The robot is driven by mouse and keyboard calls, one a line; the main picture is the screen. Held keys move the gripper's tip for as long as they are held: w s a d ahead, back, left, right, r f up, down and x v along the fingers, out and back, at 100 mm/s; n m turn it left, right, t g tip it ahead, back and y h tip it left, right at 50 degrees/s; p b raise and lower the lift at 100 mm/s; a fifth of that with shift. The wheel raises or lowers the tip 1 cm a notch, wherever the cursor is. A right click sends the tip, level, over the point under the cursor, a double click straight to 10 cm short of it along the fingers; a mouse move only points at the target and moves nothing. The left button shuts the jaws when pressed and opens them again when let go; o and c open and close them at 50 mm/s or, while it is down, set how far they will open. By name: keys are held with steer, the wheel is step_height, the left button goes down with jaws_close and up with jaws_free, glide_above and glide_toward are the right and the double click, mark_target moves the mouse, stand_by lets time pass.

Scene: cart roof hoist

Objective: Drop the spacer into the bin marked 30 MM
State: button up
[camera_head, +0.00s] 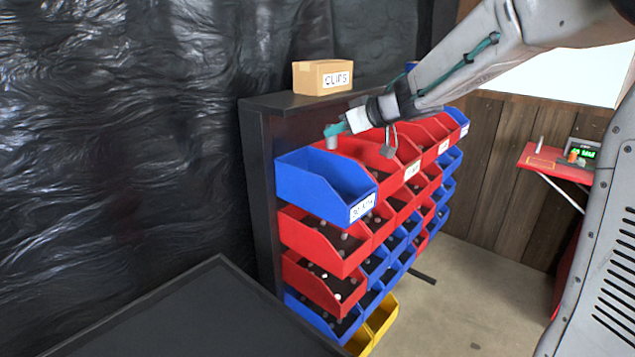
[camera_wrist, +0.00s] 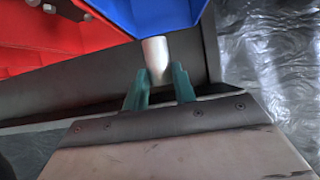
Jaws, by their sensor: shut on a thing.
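My gripper (camera_head: 338,130) has teal fingers and is shut on the spacer (camera_head: 332,142), a small pale cylinder. In the wrist view the spacer (camera_wrist: 155,54) stands out between the fingertips of my gripper (camera_wrist: 161,82). The blue bin (camera_head: 305,176) at the near end of the top row has a white label (camera_head: 362,208) that seems to read 30 MM. In the head view the spacer shows above this bin's back part. In the wrist view the blue bin (camera_wrist: 150,14) lies just beyond the spacer. The inside of the bin that shows looks empty.
A black rack (camera_head: 262,190) holds rows of red (camera_head: 320,243), blue and yellow bins, many with small parts. A carton marked CLIPS (camera_head: 322,77) stands on its top. A red shelf (camera_head: 550,166) with a lit display is at the right. A dark flat surface (camera_head: 190,320) is in front.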

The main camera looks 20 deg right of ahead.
steer(key=shift+f, duration=2.9)
steer(key=o, duration=1.1)
steer(key=v, duration=0.8)
